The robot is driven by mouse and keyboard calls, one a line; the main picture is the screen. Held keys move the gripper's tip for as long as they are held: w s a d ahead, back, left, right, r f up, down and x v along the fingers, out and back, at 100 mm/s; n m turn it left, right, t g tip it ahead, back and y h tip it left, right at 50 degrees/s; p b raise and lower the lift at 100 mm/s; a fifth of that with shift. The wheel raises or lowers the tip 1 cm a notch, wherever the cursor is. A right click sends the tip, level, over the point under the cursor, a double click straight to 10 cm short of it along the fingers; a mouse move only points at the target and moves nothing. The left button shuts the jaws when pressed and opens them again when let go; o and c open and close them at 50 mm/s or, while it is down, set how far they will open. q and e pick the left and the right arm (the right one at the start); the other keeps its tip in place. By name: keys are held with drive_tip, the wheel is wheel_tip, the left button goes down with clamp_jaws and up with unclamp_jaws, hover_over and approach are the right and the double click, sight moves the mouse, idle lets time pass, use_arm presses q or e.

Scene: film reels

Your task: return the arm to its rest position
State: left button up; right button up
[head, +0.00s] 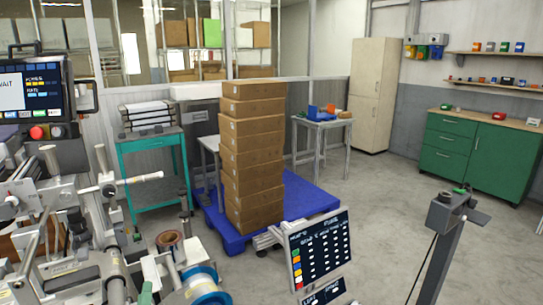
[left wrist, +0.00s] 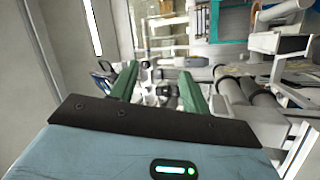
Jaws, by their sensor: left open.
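My left gripper (left wrist: 158,90) shows in the left wrist view, with two green fingers spread apart beyond a dark plate and a pale blue housing. The gap between the fingers is empty, and machine parts show blurred beyond it. In the head view, a small green piece and a pale blue-white rounded part sit low at the bottom edge, left of centre; I cannot tell clearly how they belong to my left arm. My right gripper is in neither view.
A machine with metal rollers (head: 115,275) fills the lower left, with a monitor (head: 30,92) above it. A tilted display panel (head: 320,248) stands at bottom centre, a grey post (head: 440,255) to its right. Stacked boxes (head: 252,160) stand on a blue pallet (head: 310,203). Floor at right is clear.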

use_arm(q)
drive_tip(key=s+d+f+m+g+h, duration=0.2)
drive_tip(key=s+f+m+g, duration=0.2)
drive_tip(key=s, duration=0.7)
drive_tip(key=s+d+f+m+g+h, duration=0.3)
drive_tip(key=s+f+m, duration=0.5)
drive_tip(key=s+f, duration=0.4)
drive_tip(key=s+d+f+m+g+h, duration=0.2)
drive_tip(key=s+f+m+g, duration=0.3)
drive_tip(key=s+f, duration=0.4)
drive_tip(key=s+d+m, duration=0.1)
drive_tip(key=s, duration=0.1)
drive_tip(key=shift+s+f+h, duration=0.3)
